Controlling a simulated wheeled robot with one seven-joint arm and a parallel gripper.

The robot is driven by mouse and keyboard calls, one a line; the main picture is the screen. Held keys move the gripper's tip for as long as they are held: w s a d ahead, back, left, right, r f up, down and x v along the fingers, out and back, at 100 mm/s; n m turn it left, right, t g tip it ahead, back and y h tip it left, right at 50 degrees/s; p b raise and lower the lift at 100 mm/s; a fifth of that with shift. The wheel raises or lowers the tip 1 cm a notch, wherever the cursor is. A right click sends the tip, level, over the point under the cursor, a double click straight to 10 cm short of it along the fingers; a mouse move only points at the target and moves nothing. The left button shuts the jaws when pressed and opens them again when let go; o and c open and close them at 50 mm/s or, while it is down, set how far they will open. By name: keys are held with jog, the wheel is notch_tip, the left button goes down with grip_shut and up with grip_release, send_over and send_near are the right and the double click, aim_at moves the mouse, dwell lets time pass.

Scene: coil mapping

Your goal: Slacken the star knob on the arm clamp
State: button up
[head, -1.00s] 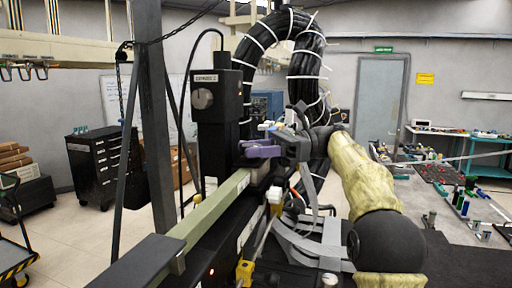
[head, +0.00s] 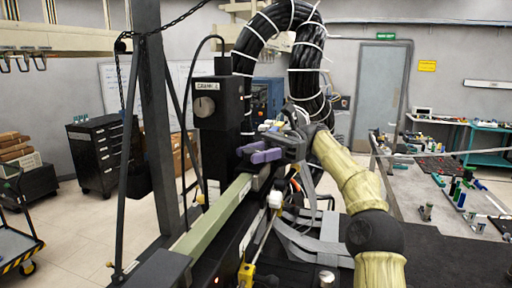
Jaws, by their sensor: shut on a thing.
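My gripper (head: 258,153), with purple fingers, is at the far end of the long pale green arm (head: 214,216), near the black column. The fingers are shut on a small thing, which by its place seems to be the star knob. The knob is mostly hidden by the fingers and too small to make out. The arm clamp (head: 262,178) shows only in part, as a grey block at the end of the green arm just below the fingers.
A black box with a dial (head: 205,104) stands left of my gripper. Thick black banded cables (head: 306,65) arch behind it. A dark post (head: 158,120) rises at the left. A cluttered bench (head: 440,185) is at the right. Open floor lies to the left.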

jog(key=shift+g, duration=0.3)
jog(key=o, duration=0.7)
jog(key=shift+s, duration=0.1)
jog(key=shift+p, duration=0.35)
